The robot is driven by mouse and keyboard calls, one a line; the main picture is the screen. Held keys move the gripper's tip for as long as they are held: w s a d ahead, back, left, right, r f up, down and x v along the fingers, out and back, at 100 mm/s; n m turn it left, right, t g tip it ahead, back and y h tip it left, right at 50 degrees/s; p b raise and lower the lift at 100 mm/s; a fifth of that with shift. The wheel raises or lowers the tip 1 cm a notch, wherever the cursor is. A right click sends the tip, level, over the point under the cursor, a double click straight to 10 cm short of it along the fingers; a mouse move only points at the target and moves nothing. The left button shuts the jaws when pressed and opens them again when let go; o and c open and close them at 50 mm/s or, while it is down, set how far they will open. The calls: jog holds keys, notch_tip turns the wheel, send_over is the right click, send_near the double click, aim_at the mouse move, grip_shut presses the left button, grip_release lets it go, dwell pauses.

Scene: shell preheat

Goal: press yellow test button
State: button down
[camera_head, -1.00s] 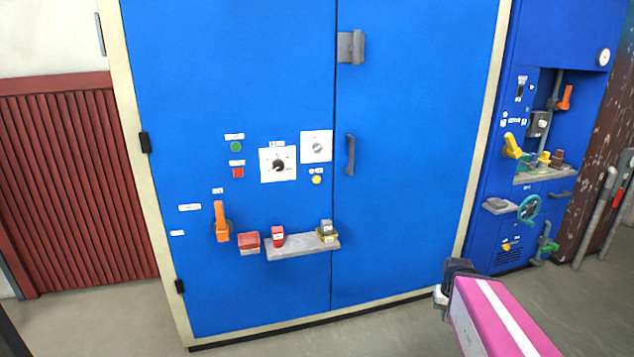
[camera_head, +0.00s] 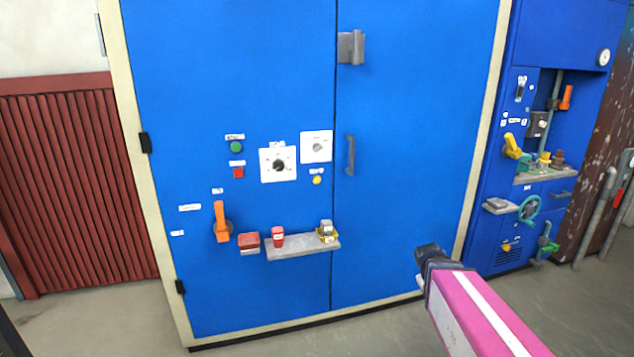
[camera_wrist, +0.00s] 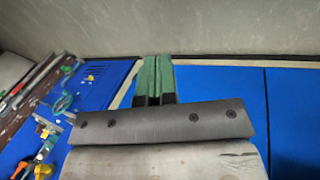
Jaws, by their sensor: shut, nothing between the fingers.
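A small round yellow button (camera_head: 317,180) sits on the blue cabinet door, below a white dial plate and a small label too small to read. My gripper (camera_head: 421,264) is at the dark end of my pink and white arm, at lower right. It is in front of the cabinet, lower than the button and to its right, and apart from it in the picture. In the wrist view my green fingers (camera_wrist: 155,78) are together with nothing between them. The button cannot be made out in the wrist view.
A green button (camera_head: 236,147), a red button (camera_head: 238,173) and a black dial (camera_head: 278,165) are left of the yellow button. An orange lever (camera_head: 221,222) and a grey shelf (camera_head: 290,251) sit lower. A door handle (camera_head: 350,155) projects to the right.

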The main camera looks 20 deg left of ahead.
aim_at(319, 182)
jog(key=w+a+r+n+t+h, duration=0.2)
jog(key=w+a+r+n+t, duration=0.3)
jog(key=a, duration=0.3)
jog(key=w+a+r+n+t+h, duration=0.2)
jog(key=w+a+r+n+t, duration=0.1)
jog(key=w+a+r+n, duration=0.5)
jog(key=s+a+r+n+t+y, duration=0.1)
jog(key=a+r+n+t, duration=0.3)
jog(key=a, duration=0.8)
jog(key=s+a+r+n+t+y, duration=0.1)
jog(key=a+r+n+t, duration=0.3)
jog(key=a+r, duration=0.5)
jog(key=a+t+y, duration=0.1)
jog(key=a, duration=0.2)
jog(key=shift+r, duration=0.15)
jog(key=shift+w+a, duration=0.75)
jog(key=shift+w, duration=0.5)
jog(key=shift+w+a, duration=0.75)
jog(key=shift+w, duration=0.45)
jog(key=shift+w+a, duration=0.75)
jog(key=shift+w, duration=0.5)
jog(key=shift+w+a, duration=0.1)
jog(key=shift+w+a, duration=0.15)
jog(key=shift+w, duration=0.1)
